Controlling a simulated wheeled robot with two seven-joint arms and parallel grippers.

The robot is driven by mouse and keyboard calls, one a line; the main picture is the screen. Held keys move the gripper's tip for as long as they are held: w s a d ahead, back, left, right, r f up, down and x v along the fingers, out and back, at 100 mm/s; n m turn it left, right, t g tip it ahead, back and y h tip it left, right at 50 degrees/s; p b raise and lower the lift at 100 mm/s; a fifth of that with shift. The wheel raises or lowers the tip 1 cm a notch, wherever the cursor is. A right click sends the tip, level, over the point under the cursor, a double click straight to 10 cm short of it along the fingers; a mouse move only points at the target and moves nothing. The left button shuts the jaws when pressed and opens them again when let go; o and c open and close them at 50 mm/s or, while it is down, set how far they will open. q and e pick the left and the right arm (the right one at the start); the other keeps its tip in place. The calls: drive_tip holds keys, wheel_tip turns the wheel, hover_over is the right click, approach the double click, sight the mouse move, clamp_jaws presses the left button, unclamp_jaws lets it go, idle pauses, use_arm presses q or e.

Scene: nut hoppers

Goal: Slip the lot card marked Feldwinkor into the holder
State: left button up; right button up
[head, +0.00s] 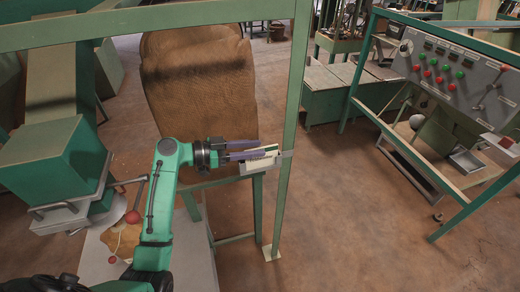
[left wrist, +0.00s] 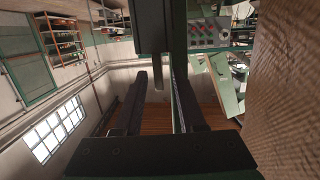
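My left gripper (head: 262,151) reaches right toward the green post. Its two fingers stand apart in the head view, and the left wrist view shows a clear gap between them (left wrist: 158,112). A small white card (head: 265,154) with a dark green band shows at the fingertips. Its writing is too small to read, so I cannot tell whether it is marked Feldwinkor. A pale holder (head: 259,167) sits just below it, by the post. The card looks to be at the holder; how deep it sits is hidden. My right gripper is not in view.
The green post (head: 287,130) stands just right of the fingertips. A green hopper (head: 55,165) stands at left, above a pale table (head: 95,265). A control panel (head: 455,75) is at right. Open floor lies between.

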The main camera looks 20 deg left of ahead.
use_arm(q)
drive_tip(key=b+v, duration=0.3)
drive_tip(key=v, duration=0.7)
drive_tip(key=shift+f, duration=0.15)
